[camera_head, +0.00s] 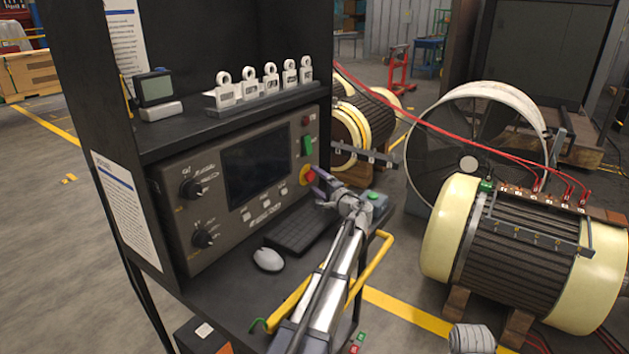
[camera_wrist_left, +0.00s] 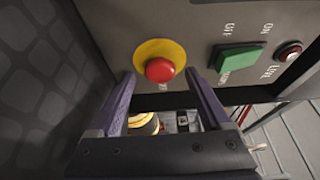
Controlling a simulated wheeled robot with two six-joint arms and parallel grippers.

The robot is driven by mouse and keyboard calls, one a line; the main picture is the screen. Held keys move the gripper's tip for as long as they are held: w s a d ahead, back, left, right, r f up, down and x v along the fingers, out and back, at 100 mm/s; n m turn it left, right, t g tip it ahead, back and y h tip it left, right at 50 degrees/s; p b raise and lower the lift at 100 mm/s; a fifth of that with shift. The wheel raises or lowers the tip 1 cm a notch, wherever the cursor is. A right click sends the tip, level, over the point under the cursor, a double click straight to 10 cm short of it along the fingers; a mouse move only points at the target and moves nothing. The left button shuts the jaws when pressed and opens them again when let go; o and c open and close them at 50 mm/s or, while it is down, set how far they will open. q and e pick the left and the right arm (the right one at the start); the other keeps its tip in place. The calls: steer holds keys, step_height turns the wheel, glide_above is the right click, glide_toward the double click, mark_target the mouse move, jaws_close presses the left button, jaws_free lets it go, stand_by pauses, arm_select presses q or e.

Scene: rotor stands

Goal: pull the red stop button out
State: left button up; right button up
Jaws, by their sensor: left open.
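The red stop button (camera_wrist_left: 160,70) sits on a round yellow plate (camera_wrist_left: 149,54) on the grey control panel. In the head view the red stop button (camera_head: 311,176) is at the panel's right edge, partly covered by my gripper. My left gripper (camera_head: 319,183) is in front of the panel at the button. In the wrist view its two purple fingers (camera_wrist_left: 157,80) are apart, one on each side below the button, with nothing between them. I cannot tell how near the fingertips are to the panel. My right gripper is not in view.
A green switch (camera_wrist_left: 240,57) and a small red lamp (camera_wrist_left: 289,51) are beside the button. A keyboard (camera_head: 300,232) and a white mouse (camera_head: 268,260) lie on the shelf below the panel (camera_head: 225,215). A yellow rail (camera_head: 375,265) runs along the shelf's right side.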

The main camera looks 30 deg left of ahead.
arm_select(q)
steer(key=shift+w+a, duration=0.3)
steer(key=shift+a, duration=0.25)
jaws_close()
